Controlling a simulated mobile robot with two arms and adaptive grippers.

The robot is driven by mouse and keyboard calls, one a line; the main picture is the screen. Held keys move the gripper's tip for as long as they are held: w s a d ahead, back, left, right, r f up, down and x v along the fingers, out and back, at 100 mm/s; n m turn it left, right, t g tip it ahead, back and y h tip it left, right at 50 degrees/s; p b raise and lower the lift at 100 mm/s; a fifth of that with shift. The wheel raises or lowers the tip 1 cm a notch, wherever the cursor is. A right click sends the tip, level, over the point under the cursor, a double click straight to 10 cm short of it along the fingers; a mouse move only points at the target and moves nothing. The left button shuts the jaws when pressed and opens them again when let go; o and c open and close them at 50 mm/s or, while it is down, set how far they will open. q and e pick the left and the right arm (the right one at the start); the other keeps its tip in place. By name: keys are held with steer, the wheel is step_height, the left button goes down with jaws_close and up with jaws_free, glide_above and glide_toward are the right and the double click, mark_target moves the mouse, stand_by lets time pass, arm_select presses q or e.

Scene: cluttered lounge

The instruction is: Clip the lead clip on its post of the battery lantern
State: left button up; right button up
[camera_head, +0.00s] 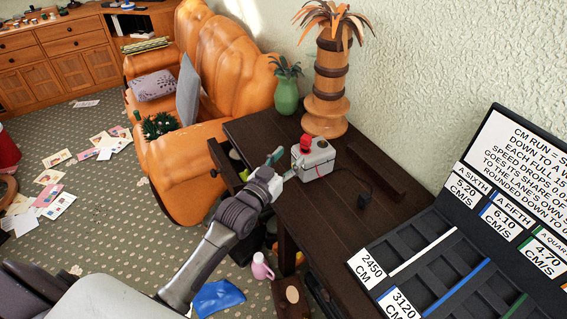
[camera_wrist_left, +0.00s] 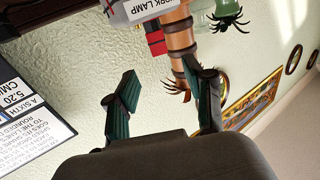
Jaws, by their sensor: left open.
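The battery lantern (camera_head: 316,160) is a pale grey box with a red top part, standing on the dark wooden desk (camera_head: 330,205). A thin dark lead runs from its right side to a small black piece (camera_head: 364,200) on the desk, perhaps the lead clip; it is too small to be sure. My left gripper (camera_head: 281,162) is open and empty, close to the lantern's left side. In the left wrist view its green-lined fingers (camera_wrist_left: 160,72) are spread apart. There the lantern's "WORK LAMP" label (camera_wrist_left: 152,8) and red part (camera_wrist_left: 155,42) appear upside down beyond them. The post cannot be made out.
A wooden palm-like ornament (camera_head: 330,85) and green vase (camera_head: 286,94) stand behind the lantern. A dark bar (camera_head: 376,168) lies to its right. A large board with compartments (camera_head: 415,262) fills the near right.

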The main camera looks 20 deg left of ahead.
arm_select(q)
steer(key=shift+s+a, duration=0.15)
steer(key=shift+s, duration=0.9)
